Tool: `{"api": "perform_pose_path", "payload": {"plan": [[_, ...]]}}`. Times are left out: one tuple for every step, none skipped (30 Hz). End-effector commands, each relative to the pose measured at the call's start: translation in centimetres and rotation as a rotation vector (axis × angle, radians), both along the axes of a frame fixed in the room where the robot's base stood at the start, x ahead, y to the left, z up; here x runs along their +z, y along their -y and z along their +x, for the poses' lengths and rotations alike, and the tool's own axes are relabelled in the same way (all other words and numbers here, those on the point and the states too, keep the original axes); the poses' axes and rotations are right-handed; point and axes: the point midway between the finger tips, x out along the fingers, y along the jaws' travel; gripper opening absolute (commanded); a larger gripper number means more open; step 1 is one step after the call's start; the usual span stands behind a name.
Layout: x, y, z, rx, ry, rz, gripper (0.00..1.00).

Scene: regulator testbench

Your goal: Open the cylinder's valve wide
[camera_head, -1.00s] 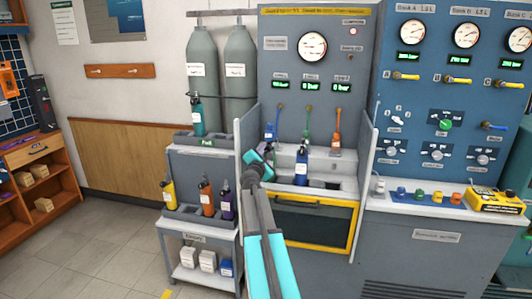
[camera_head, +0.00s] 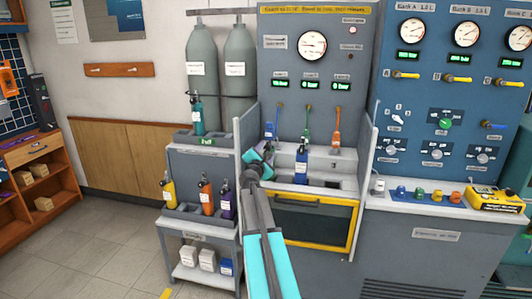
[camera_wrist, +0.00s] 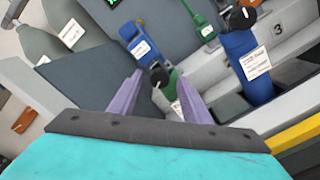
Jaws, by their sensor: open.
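In the wrist view, a dark green cylinder (camera_wrist: 171,98) with a black valve knob (camera_wrist: 160,76) stands in the bay, its label partly covered. My gripper (camera_wrist: 159,75) is open, with one purple finger on each side of the knob; I cannot tell whether they touch it. A blue fill connector (camera_wrist: 138,43) sits just above the knob. In the head view my gripper (camera_head: 262,154) hides this cylinder. A blue cylinder (camera_head: 301,163) stands to the right, and its black knob (camera_wrist: 241,18) shows in the wrist view.
Side walls (camera_head: 240,165) flank the filling bay. Green (camera_head: 307,125) and orange (camera_head: 336,128) connectors hang on the right. A yellow-framed door (camera_head: 312,222) is below. A rack with several cylinders (camera_head: 206,198) stands left.

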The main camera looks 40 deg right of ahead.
Motion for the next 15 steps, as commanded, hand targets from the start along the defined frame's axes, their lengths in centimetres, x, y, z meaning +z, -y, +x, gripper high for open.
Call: {"api": "perform_pose_path", "payload": {"plan": [[0.0, -0.3, -0.2, 0.000, 0.000, 0.000, 0.44], [0.0, -0.5, -0.3, 0.000, 0.000, 0.000, 0.44], [0.0, -0.7, -0.4, 0.001, 0.000, -0.001, 0.44], [0.0, -0.9, -0.6, 0.001, 0.000, 0.000, 0.44], [0.0, -1.1, -0.7, 0.001, 0.000, 0.000, 0.44], [0.0, -1.4, -0.9, 0.001, 0.000, 0.000, 0.44], [0.0, -1.6, -1.0, 0.001, 0.000, 0.000, 0.44], [0.0, -1.8, -1.2, 0.001, 0.000, 0.000, 0.44], [-0.1, -2.1, -1.4, 0.001, 0.000, 0.000, 0.44], [-0.1, -2.4, -1.6, 0.001, 0.000, -0.001, 0.44], [-0.1, -2.6, -1.7, 0.001, 0.000, -0.001, 0.44], [-0.1, -2.9, -1.9, 0.000, -0.001, -0.001, 0.44], [-0.1, -3.2, -2.1, 0.000, -0.001, -0.001, 0.44], [-0.1, -3.4, -2.3, 0.000, -0.001, -0.001, 0.44], [-0.1, -3.7, -2.5, 0.000, -0.001, -0.001, 0.44]]}}
